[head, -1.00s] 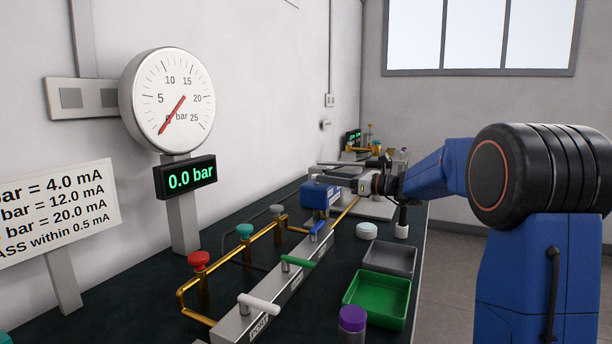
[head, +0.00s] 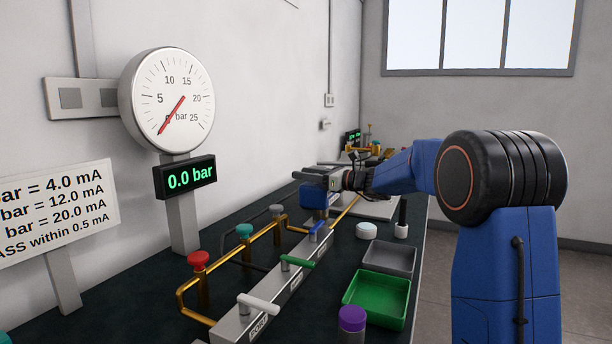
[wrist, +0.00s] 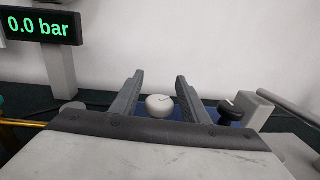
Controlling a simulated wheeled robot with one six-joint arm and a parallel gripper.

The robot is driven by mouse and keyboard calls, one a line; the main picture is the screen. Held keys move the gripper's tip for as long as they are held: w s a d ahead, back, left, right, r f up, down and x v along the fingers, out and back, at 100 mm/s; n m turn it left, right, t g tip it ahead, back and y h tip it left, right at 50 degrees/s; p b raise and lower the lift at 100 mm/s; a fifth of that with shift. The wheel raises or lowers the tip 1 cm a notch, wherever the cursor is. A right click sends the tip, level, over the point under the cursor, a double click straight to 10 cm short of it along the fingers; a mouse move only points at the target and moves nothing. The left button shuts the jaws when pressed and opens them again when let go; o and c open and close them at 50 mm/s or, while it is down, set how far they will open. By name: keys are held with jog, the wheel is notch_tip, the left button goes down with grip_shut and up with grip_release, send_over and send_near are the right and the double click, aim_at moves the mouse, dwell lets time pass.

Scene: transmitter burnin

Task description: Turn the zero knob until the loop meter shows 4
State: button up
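A blue box (head: 316,198), which looks like the transmitter, stands on the bench beyond the valve manifold. In the wrist view, a white round knob (wrist: 160,105) on blue lies between my gripper's two fingers, seen just past them; I cannot tell whether they touch it. A black knob (wrist: 230,112) with a white mark sits right of the fingers. Neither label is readable, so I cannot tell which is the zero knob. My gripper (head: 312,172) is open above the blue box in the head view; its fingers (wrist: 158,97) are apart. A small green-lit display (head: 353,137) is at the back, too small to read.
The pressure display (head: 185,178) reads 0.0 bar under a round gauge (head: 167,100). Red (head: 199,260) and teal (head: 244,232) knobs stand on brass pipes left of the manifold (head: 285,292). A green tray (head: 402,322) and grey tray (head: 411,257) lie at right.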

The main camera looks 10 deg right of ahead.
jog(key=c, duration=0.8)
jog(key=shift+w+d+m+t+h, duration=0.15)
jog(key=shift+m+t+h, duration=0.35)
jog(key=shift+t+h, duration=0.05)
jog(key=shift+w+d+m+t+h, duration=0.1)
jog(key=shift+m+t+h, duration=0.4)
jog(key=shift+t+h, duration=0.05)
jog(key=o, duration=1)
jog(key=shift+s+d, duration=0.1)
jog(key=shift+v, duration=8.6)
